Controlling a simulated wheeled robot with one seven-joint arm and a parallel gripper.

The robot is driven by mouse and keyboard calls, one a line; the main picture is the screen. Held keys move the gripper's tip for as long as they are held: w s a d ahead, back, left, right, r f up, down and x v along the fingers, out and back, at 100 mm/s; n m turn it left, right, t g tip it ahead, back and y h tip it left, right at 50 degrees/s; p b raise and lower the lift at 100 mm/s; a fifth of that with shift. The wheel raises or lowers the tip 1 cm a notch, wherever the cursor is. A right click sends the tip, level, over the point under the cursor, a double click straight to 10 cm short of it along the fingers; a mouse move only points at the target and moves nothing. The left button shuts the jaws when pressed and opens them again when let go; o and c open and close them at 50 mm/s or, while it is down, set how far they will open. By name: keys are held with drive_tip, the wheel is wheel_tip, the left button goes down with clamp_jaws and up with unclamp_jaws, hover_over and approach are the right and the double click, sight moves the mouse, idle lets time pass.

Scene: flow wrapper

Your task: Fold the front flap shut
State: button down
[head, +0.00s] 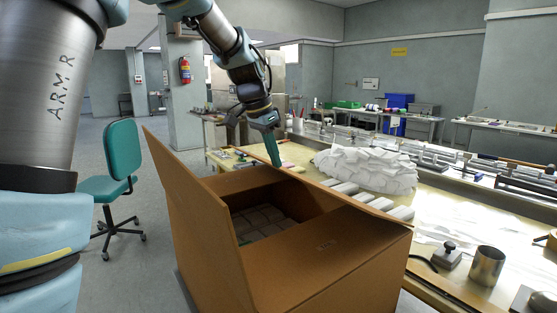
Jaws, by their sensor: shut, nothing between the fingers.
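A large brown cardboard box (215,272) stands open in front of the workbench. Several wrapped brownish packs lie inside it, partly hidden by the walls and flaps. The flap on the left (185,180) stands up and leans outward. The near flap (325,243) lies about level across the near right part of the opening. I cannot tell for sure which one is called the front flap. My gripper (276,162) points down, shut and empty, above the far edge of the box. I cannot tell whether its tip touches the cardboard there.
The workbench (440,222) runs along the right, with a white pile (366,169), several white bars, a metal cup (487,266) and a black-knobbed weight (446,254) on it. A green chair (118,160) stands left of the box. The floor behind the chair is clear.

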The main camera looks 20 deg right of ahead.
drive_tip(key=a+f+h+b, duration=0.2)
drive_tip(key=f+b, duration=0.7)
drive_tip(key=b, duration=0.5)
drive_tip(key=shift+s+a+f, duration=0.35)
drive_tip(key=shift+a+f, duration=0.05)
drive_tip(key=shift+a, duration=0.5)
